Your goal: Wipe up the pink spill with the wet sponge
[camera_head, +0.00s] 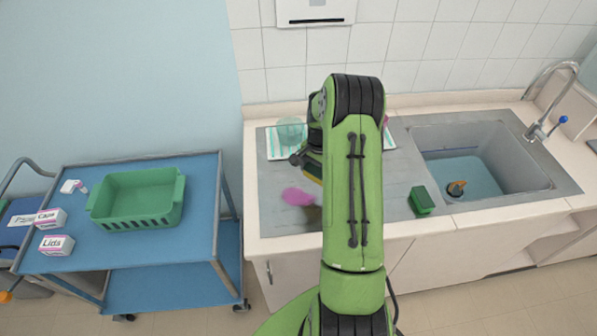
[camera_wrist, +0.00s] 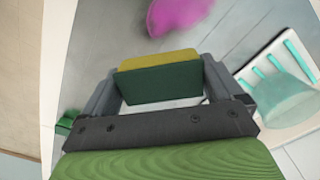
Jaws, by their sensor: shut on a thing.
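The pink spill (camera_head: 298,196) lies on the grey drainboard, left of my arm. It also shows at the top of the wrist view (camera_wrist: 178,14). My gripper (camera_wrist: 160,82) is shut on a sponge (camera_wrist: 158,86) with a yellow layer and a dark green layer. In the head view the held sponge (camera_head: 313,171) is partly hidden by my arm, just behind the spill and apart from it in the picture. Its height above the board is hard to tell. A second green sponge (camera_head: 422,200) lies on the drainboard right of my arm.
A striped cloth (camera_head: 276,155) with a greenish glass vessel (camera_head: 290,130) lies at the back left. The sink (camera_head: 480,165) holds bluish water and an orange-and-dark object (camera_head: 456,188). A blue cart (camera_head: 150,245) with a green basket (camera_head: 137,197) and labelled boxes stands left.

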